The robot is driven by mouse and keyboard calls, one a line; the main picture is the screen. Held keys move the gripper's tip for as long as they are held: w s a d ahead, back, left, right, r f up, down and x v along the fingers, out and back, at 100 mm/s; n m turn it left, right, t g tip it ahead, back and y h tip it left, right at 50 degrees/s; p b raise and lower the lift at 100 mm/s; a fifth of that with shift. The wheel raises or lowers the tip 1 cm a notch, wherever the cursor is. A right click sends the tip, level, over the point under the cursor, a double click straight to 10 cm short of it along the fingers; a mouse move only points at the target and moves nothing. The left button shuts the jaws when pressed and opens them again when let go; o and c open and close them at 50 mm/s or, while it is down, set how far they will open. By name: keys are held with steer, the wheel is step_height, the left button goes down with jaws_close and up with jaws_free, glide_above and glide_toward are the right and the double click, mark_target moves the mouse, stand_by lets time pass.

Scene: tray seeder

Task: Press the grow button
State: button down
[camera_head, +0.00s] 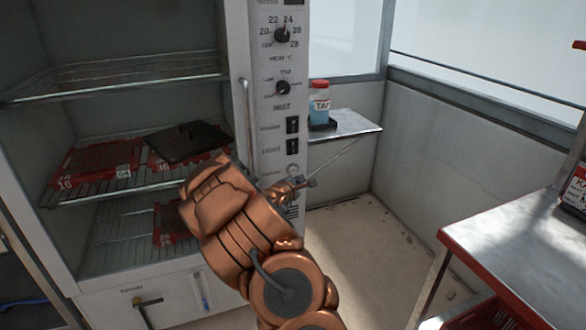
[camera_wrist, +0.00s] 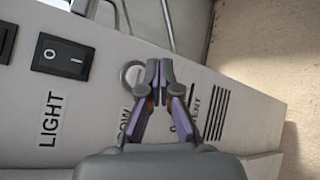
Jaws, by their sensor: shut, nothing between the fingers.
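The grow button is a small round ring (camera_head: 292,170) low on the grey control panel, below the LIGHT switch. In the wrist view the ring (camera_wrist: 129,72) shows just left of my fingertips, partly hidden by a finger. A label ending in "OW" lies below it, also partly covered. My gripper (camera_wrist: 160,68) is shut and empty, in front of the panel. In the head view my gripper (camera_head: 306,183) is just below and right of the ring. I cannot tell whether a fingertip touches the panel.
The LIGHT switch (camera_wrist: 63,57) is left of the ring in the wrist view. An open cabinet with wire shelves (camera_head: 120,70) holds red trays (camera_head: 95,165) and a dark lid (camera_head: 187,142). A side shelf (camera_head: 345,127) carries a jar (camera_head: 320,105). A red-edged table (camera_head: 490,230) stands right.

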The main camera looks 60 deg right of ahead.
mark_target(293, 170)
steer(key=w+d+p, duration=0.1)
steer(key=w+p, duration=0.1)
steer(key=p, duration=0.2)
steer(key=shift+d+r, duration=0.15)
steer(key=shift+d, duration=0.05)
steer(key=shift+w, duration=0.1)
steer(key=shift+w+d+p, duration=0.2)
steer(key=shift+w+p, duration=0.1)
steer(key=shift+p, duration=0.8)
stand_by(0.8)
steer(key=shift+w+d+p, duration=0.3)
steer(key=shift+w+p, duration=0.15)
steer(key=shift+p, duration=0.3)
stand_by(1.5)
steer(key=shift+s+a, duration=0.5)
steer(key=shift+s, duration=0.3)
